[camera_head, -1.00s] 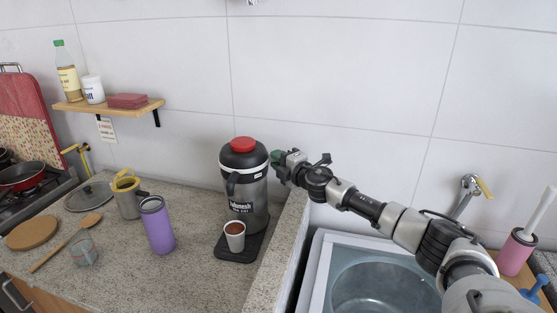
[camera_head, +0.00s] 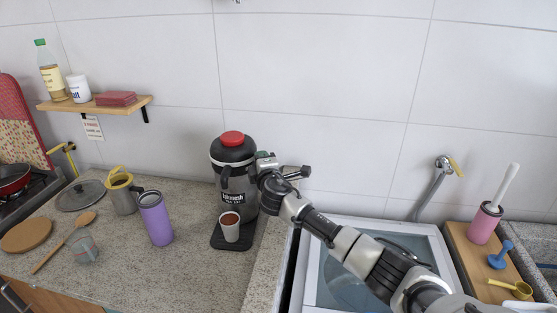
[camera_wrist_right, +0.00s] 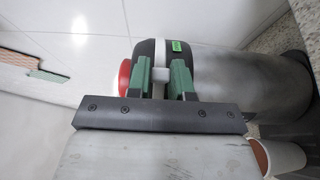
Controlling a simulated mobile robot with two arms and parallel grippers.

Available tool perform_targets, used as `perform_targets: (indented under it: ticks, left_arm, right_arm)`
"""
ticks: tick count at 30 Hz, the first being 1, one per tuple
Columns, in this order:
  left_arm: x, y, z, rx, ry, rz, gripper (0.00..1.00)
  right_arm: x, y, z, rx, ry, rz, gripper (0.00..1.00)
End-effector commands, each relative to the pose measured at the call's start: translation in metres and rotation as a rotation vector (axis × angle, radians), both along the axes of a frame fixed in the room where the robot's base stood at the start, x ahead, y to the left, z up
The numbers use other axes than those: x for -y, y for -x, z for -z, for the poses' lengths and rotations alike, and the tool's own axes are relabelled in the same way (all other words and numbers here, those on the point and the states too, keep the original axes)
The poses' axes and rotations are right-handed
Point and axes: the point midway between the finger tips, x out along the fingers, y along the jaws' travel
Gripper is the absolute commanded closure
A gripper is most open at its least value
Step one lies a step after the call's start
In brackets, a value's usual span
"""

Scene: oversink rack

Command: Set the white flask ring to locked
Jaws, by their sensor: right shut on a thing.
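The flask (camera_head: 236,188) stands upright on a dark mat (camera_head: 232,240), with a dark grey body, a black top and a red cap (camera_head: 232,138). The white flask ring (camera_head: 225,162) is a thin band below the black top, partly hidden by my gripper. In the right wrist view the white ring (camera_wrist_right: 160,47) has a small white tab between the green fingers. My right gripper (camera_wrist_right: 163,76) is shut on this tab at the flask's right side. It also shows in the head view (camera_head: 262,158). I cannot read the ring's setting. My left gripper is not in view.
A white cup (camera_head: 229,228) with brown contents stands in front of the flask. A purple tumbler (camera_head: 156,218) and a grey mug (camera_head: 122,195) stand to the left. A raised counter edge and the sink (camera_head: 400,232) lie to the right.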

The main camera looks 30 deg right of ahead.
Motion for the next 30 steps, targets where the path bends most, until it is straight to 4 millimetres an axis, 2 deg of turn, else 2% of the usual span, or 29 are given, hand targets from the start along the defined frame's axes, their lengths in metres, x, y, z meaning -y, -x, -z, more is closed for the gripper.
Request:
perform_targets:
  ticks: [1, 5, 30]
  left_arm:
    - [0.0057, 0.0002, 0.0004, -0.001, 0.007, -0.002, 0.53]
    - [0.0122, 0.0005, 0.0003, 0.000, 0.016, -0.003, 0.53]
    - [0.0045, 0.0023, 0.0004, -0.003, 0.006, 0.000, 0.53]
  right_arm:
    - [-0.0054, 0.0009, 0.0038, -0.004, -0.004, -0.010, 1.00]
    - [-0.0053, 0.0009, 0.0039, -0.005, -0.003, -0.011, 1.00]
    - [-0.0055, 0.0009, 0.0038, -0.004, -0.004, -0.013, 1.00]
